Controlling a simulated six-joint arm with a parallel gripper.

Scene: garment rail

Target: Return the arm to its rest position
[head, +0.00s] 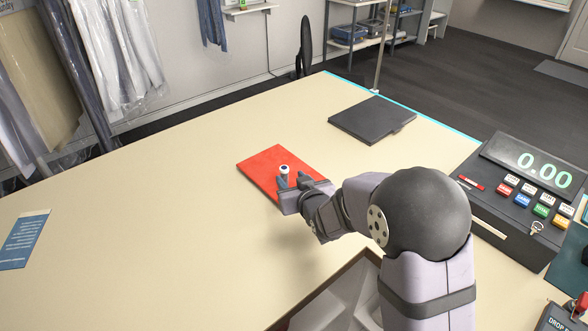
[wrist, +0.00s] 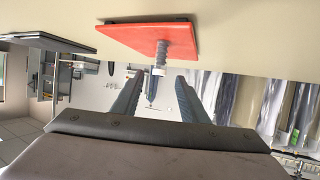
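My gripper (head: 293,181) is over the near part of a red mat (head: 262,162) on the counter. In the wrist view my gripper (wrist: 159,76) has its two fingers spread apart with nothing clamped between them. A small object with a white round top (head: 284,169) stands on the red mat, just beyond the fingertips. In the wrist view it is a grey, ribbed upright piece (wrist: 161,55) against the red mat (wrist: 150,38), in line with the gap between the fingers. My arm reaches in from the lower right.
A black flat pad (head: 371,119) lies at the back. A till with a lit display (head: 540,168) stands at the right. A recessed bin (head: 338,296) is at the front by my arm. A blue leaflet (head: 24,240) lies at the left. Bagged garments (head: 115,50) hang at the back left.

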